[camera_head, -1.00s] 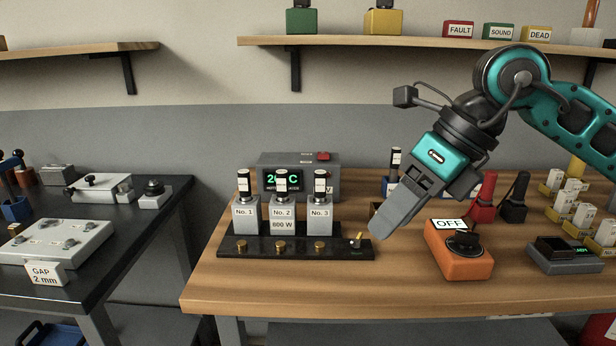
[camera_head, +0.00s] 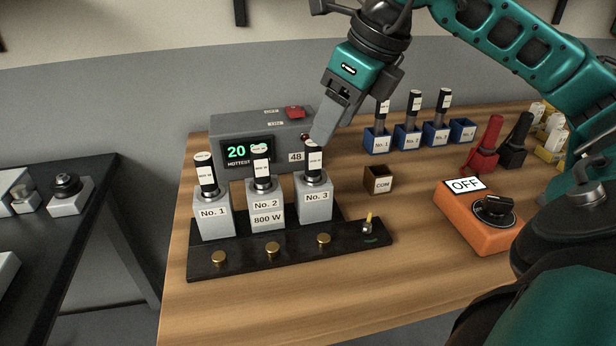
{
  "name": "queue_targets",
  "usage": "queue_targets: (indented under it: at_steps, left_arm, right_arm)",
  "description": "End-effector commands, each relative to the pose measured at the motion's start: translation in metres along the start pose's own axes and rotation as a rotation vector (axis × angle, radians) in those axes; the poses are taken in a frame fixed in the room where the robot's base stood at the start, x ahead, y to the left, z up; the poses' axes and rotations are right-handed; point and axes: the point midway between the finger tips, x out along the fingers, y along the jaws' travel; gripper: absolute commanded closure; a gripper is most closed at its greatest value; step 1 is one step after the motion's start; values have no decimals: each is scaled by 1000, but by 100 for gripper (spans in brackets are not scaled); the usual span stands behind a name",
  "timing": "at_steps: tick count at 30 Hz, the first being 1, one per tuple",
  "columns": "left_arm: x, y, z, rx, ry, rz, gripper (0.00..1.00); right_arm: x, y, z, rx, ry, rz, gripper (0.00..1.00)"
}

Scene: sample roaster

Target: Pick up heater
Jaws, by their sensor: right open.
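Three black heaters with white labels stand upright in grey blocks on a black base (camera_head: 290,262): the No. 1 heater (camera_head: 206,175), the No. 2 heater (camera_head: 261,172) and the No. 3 heater (camera_head: 314,162). The No. 2 block also reads 800 W. More heaters stand in blue holders behind, such as one (camera_head: 414,107) in the middle. My right gripper (camera_head: 319,138) is open and points down at the top of the No. 3 heater, overlapping it in the view; whether it touches is unclear. My left gripper is not in view.
A grey display box (camera_head: 215,128) reading 20 stands behind the blocks. A small brown COM box (camera_head: 377,181) and an orange switch box (camera_head: 478,226) marked OFF are to the right. Red (camera_head: 487,140) and black (camera_head: 516,142) pieces stand behind it. The wooden table's front is clear.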

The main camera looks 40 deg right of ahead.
Motion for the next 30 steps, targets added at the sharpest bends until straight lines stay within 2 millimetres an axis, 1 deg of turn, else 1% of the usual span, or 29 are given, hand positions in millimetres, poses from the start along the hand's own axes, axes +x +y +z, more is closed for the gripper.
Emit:
queue_targets:
  at_steps: [1,3,6,11,17,19,23,29,30]
  left_arm:
    - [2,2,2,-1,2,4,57]
    - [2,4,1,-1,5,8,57]
    - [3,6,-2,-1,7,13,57]
    - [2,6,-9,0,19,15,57]
    - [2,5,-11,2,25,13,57]
    - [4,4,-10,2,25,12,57]
    - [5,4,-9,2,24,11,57]
    - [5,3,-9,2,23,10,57]
    - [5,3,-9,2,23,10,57]
  right_arm:
    - [13,1,-1,-1,2,3,43]
    - [24,1,-1,-1,3,4,43]
    - [35,1,0,0,1,3,43]
    - [45,1,1,-1,1,4,43]
    - [74,4,7,-1,0,7,43]
    - [83,3,6,0,2,3,43]
    - [92,3,6,0,0,2,43]
    - [92,3,6,-1,-1,2,43]
    - [92,3,6,-1,-1,2,45]
